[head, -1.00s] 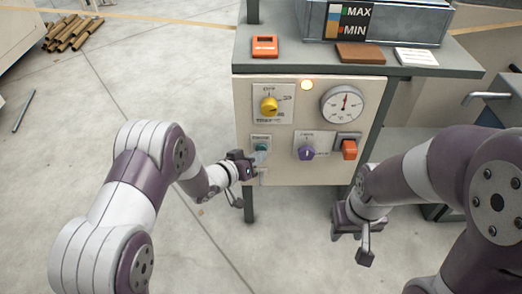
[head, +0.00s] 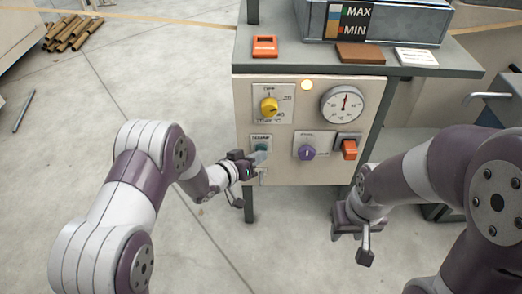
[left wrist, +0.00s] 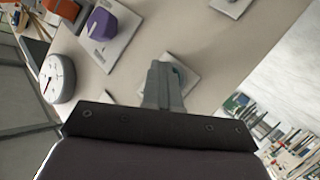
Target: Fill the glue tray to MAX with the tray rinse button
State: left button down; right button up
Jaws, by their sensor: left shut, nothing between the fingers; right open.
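The glue tray (head: 408,22) is a grey box on top of the machine, with a gauge plate (head: 349,21) marked MAX and MIN on its front. The rinse button is the small teal button (head: 261,147) on a light plate at the panel's lower left. My left gripper (head: 260,158) is shut and empty, its tips at the plate's lower part. In the left wrist view the shut fingers (left wrist: 163,85) overlap the plate (left wrist: 185,78) and partly hide the button; contact cannot be told. My right gripper (head: 358,232) is open and empty, below the panel's right side.
An orange item (head: 265,46) and a brown block (head: 360,53) lie on the ledge.

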pick_arm(q)
jog(key=shift+s, duration=0.1)
dwell(0.5)
jog(key=shift+s+p, duration=0.45)
jog(key=shift+s, duration=0.3)
jog(key=shift+s+p, duration=1)
jog(key=shift+s, duration=1.5)
